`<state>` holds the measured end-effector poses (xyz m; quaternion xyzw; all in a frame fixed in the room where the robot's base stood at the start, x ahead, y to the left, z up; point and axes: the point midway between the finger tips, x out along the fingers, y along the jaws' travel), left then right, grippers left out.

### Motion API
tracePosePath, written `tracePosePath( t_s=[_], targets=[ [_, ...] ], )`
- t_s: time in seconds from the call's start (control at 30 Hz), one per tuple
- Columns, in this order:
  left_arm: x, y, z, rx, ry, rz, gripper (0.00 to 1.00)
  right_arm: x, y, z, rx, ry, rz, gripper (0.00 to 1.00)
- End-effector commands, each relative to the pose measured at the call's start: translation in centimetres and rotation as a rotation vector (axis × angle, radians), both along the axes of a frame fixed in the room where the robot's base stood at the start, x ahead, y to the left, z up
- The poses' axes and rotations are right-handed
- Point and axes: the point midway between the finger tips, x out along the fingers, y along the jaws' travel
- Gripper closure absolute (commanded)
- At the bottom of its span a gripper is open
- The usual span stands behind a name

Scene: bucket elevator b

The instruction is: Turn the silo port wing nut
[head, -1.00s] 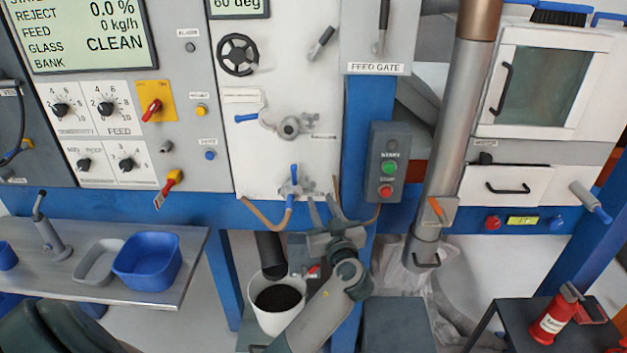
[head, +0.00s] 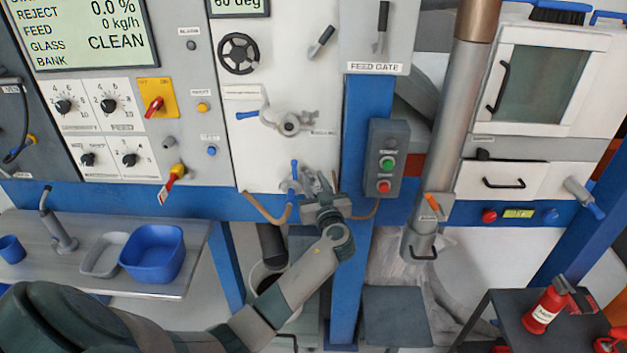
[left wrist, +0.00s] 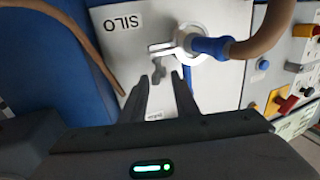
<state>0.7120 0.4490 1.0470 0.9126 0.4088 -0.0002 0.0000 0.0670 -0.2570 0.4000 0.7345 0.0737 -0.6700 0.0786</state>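The silo port (left wrist: 188,42), a round metal fitting with a blue sleeve and brown hose, sits on a white panel lettered SILO in the left wrist view. A grey metal wing nut (left wrist: 158,68) shows beside it. My left gripper (left wrist: 160,88) is open, with its two dark fingers apart and pointing toward the wing nut. I see nothing between the fingers, and contact cannot be made out. In the head view my left gripper (head: 318,180) is just right of the silo port (head: 291,185), partly covering it. My right gripper is not in view.
A similar fitting with a blue lever (head: 288,123) is higher on the white panel. The start/stop box (head: 387,160) on the blue post is close to the right of my gripper. A white bucket (head: 262,277) stands below, partly behind my arm.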

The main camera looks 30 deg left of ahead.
Motion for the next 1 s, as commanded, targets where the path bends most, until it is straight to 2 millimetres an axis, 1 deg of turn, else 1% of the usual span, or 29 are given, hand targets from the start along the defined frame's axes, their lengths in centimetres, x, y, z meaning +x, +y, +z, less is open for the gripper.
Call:
tracePosePath(
  t_s=[0.03,0.1,1.0],
  targets=[
    [-0.01,-0.01,0.0,0.0,0.0,0.0,0.85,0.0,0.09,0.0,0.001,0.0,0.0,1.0],
    [-0.01,0.01,0.01,0.0,0.0,0.0,1.0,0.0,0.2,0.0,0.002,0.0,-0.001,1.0],
    [0.01,-0.01,0.08,0.001,-0.001,0.0,1.0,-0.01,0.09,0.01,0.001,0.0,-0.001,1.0]
  ],
)
